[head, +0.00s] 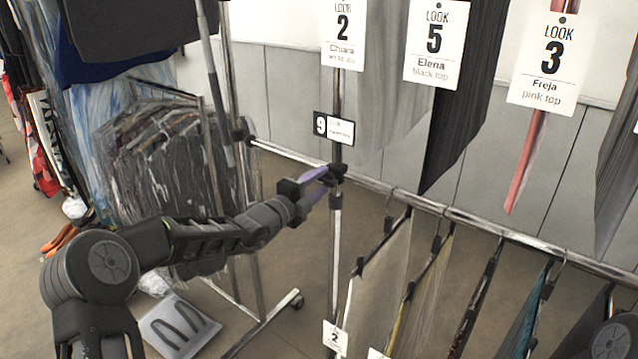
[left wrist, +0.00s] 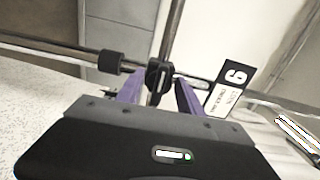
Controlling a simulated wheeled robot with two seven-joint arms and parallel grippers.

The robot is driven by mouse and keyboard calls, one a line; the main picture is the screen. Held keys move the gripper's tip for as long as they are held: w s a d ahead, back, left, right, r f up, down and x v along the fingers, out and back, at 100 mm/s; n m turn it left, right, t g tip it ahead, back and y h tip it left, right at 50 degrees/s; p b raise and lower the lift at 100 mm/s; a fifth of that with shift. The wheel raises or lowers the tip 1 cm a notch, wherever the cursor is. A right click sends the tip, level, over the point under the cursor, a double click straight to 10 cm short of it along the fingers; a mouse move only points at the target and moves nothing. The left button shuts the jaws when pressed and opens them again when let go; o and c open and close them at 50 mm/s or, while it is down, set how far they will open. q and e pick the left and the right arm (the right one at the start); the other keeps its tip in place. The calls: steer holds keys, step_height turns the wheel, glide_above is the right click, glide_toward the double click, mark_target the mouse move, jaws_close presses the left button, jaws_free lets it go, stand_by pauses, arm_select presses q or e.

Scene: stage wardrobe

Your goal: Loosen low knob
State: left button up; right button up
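The low knob (head: 338,172) is a small black knob on the clamp where the low rail meets the chrome upright. It also shows in the left wrist view (left wrist: 159,76), in front of the upright. My left gripper (head: 326,183) reaches to it from the left with purple fingers. In the left wrist view the fingers (left wrist: 159,84) stand apart, one on each side of the knob, with a gap visible on both sides. The gripper is open, and how deep the knob sits between the fingertips is hard to tell. My right gripper is not in view.
A black-and-white tag numbered 9 (head: 334,129) hangs just above the knob. The low rail (head: 480,226) runs right with several hanging garments below. Look cards and garments hang above. A rack with plastic-covered clothes (head: 165,150) stands behind my left arm.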

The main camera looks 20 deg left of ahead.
arm_select(q)
steer(key=shift+o, duration=1.3)
steer(key=b+v, duration=0.1)
steer(key=v, duration=0.6)
steer(key=shift+s, duration=0.35)
steer(key=shift+a, duration=0.1)
